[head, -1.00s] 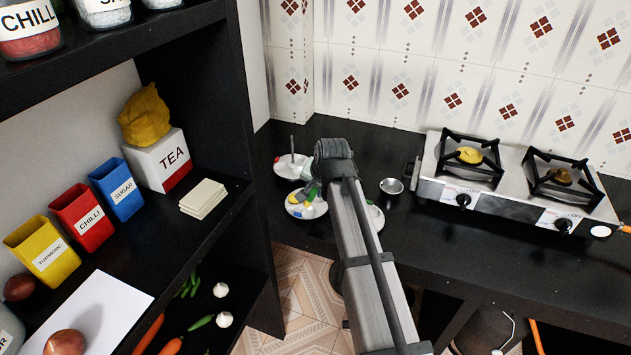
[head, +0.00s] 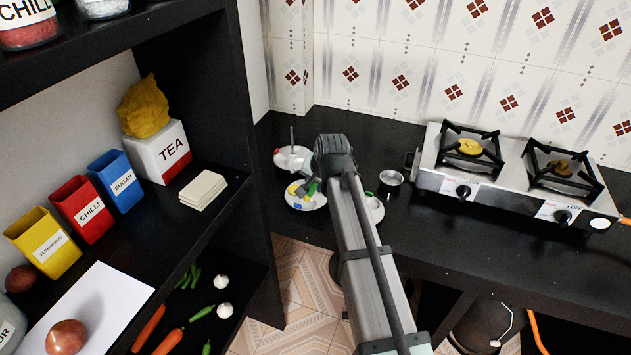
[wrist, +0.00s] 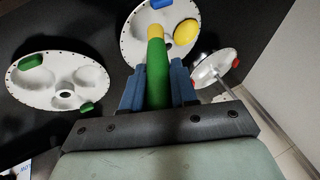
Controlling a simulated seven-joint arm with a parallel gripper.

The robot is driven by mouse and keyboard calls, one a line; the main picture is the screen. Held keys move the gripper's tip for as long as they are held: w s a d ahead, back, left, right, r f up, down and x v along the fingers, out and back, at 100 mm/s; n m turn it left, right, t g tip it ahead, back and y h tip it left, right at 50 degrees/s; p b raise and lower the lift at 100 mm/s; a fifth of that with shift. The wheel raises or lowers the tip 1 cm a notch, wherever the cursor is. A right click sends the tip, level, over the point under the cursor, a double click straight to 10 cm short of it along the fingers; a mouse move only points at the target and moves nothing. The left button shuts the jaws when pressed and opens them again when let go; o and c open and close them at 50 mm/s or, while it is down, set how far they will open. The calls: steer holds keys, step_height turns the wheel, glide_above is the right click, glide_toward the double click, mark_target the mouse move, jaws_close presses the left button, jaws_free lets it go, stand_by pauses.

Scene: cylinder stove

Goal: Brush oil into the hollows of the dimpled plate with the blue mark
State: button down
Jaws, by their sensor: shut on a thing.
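My gripper (wrist: 158,88), with blue fingers, is shut on a green stick with a yellow end, seemingly the brush (wrist: 158,75). In the wrist view its yellow end overlaps a white round plate (wrist: 134,42) bearing a blue mark (wrist: 160,3) and a yellow mark (wrist: 186,33). I cannot tell whether the end touches it, and its hollows are largely hidden or cut off. In the head view this plate (head: 318,204) lies on the counter below my gripper (head: 318,180). A small metal bowl (head: 391,177) stands to its right.
A dimpled plate with green marks (wrist: 93,75) lies on the left in the wrist view. A red-marked white dish (wrist: 213,66) with a thin upright rod lies on the right. A two-burner stove (head: 500,185) stands right of the bowl, and a shelf (head: 230,180) stands left.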

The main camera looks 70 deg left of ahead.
steer(key=shift+f, duration=0.55)
stand_by(0.4)
steer(key=shift+w+d, duration=0.15)
steer(key=shift+w+d, duration=0.2)
steer(key=shift+a, duration=0.15)
steer(key=shift+a, duration=0.55)
steer(key=shift+s, duration=0.15)
steer(key=shift+s, duration=0.55)
